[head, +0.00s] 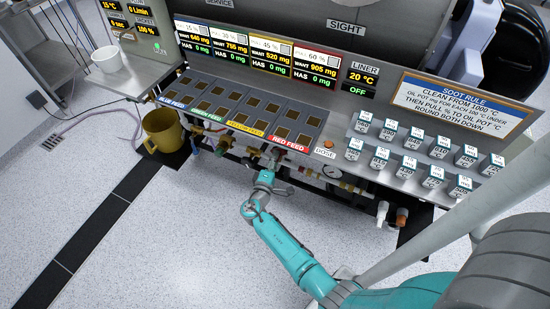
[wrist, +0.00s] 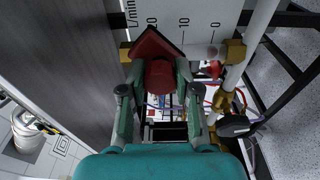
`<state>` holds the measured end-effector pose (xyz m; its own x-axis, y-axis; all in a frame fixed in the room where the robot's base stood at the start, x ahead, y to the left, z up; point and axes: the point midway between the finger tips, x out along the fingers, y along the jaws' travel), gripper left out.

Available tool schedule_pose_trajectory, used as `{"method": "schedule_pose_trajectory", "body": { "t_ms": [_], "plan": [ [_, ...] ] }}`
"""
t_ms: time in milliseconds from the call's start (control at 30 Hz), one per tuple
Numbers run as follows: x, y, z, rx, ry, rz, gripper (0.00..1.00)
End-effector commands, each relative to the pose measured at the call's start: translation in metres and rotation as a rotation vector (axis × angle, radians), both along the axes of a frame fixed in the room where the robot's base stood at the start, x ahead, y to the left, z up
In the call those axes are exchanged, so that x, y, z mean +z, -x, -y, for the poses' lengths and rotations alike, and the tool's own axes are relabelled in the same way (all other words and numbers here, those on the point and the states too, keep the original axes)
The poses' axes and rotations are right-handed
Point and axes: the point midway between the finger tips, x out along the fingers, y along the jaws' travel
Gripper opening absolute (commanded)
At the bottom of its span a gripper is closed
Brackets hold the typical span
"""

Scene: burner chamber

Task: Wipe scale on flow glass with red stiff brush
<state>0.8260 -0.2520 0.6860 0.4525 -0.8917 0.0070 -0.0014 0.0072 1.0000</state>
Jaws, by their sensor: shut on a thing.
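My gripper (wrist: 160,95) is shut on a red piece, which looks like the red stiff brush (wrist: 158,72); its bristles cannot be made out. In the wrist view, a flow glass (wrist: 212,50) appears to run between two brass fittings, beside a white plate (wrist: 195,14) marked L/min, 20, 10 and 0. The brush overlaps the upper-scale end of the glass. I cannot tell whether it touches. Scale deposit is not clear to see. In the head view, my gripper (head: 270,160) is under the console's front edge, below the red feed label, and the brush is hidden.
Several small labelled containers (head: 410,160) sit at right. The floor (head: 150,240) in front is clear.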

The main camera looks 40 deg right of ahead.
Motion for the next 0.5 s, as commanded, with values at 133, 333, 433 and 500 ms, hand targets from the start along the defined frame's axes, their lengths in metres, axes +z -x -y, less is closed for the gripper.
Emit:
{"method": "schedule_pose_trajectory", "body": {
  "t_ms": [133, 333, 433, 500],
  "plan": [
    [-0.001, 0.004, -0.014, 0.005, 0.001, -0.002, 0.0],
    [-0.001, 0.009, -0.031, 0.007, 0.0, -0.001, 0.0],
    [-0.001, 0.012, -0.039, 0.007, 0.0, -0.001, 0.0],
    [-0.001, 0.014, -0.044, 0.007, 0.0, -0.001, 0.0]
  ]
}}
